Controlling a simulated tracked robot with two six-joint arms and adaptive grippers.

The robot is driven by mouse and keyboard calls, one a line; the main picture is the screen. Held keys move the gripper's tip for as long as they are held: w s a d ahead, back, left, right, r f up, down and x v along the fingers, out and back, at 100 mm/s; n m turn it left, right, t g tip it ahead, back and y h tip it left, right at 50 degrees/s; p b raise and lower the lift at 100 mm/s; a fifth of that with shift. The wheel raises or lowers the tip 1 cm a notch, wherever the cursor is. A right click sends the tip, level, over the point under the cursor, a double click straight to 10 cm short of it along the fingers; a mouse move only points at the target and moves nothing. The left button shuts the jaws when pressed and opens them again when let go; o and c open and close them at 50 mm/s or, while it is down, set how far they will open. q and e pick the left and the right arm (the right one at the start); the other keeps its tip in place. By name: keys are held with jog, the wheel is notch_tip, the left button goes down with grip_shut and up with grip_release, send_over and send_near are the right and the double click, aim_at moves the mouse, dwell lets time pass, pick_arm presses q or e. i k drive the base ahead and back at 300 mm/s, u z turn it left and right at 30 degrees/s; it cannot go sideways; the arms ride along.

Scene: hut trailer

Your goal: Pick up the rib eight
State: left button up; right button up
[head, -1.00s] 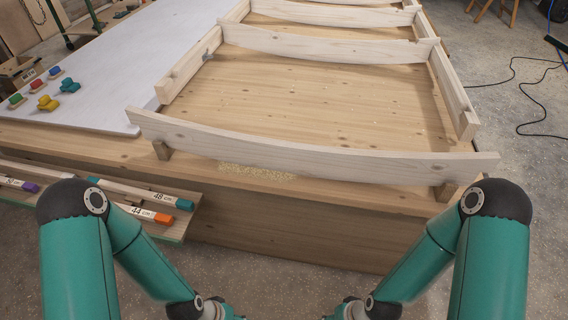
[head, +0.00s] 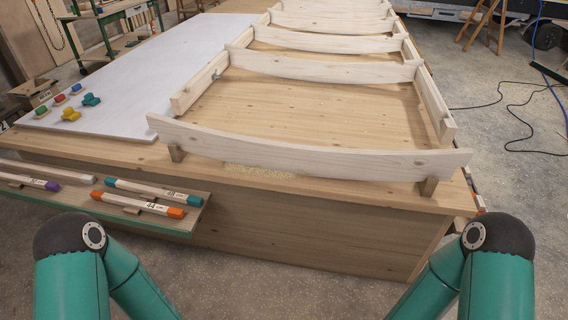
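Several pale curved wooden ribs lie across the bench, and no number is readable on any of them. The nearest rib (head: 310,151) is a long board standing on edge near the bench's front edge, with small wooden blocks under its ends. A second rib (head: 325,70) and a third rib (head: 330,43) span two side rails farther back. More ribs sit behind them. My two arms show at the bottom left and right corners. Both grippers are below the picture, so what they hold is hidden.
A wooden bench (head: 300,215) fills the middle. A side shelf (head: 60,203) holds marked sticks with coloured ends, including a 44 cm stick (head: 140,205). A white board (head: 130,75) carries small coloured pieces. Cables (head: 520,110) lie on the floor at right.

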aim_at(335, 162)
jog(key=z, duration=0.15)
jog(key=i, duration=1.05)
jog(key=z, duration=3.2)
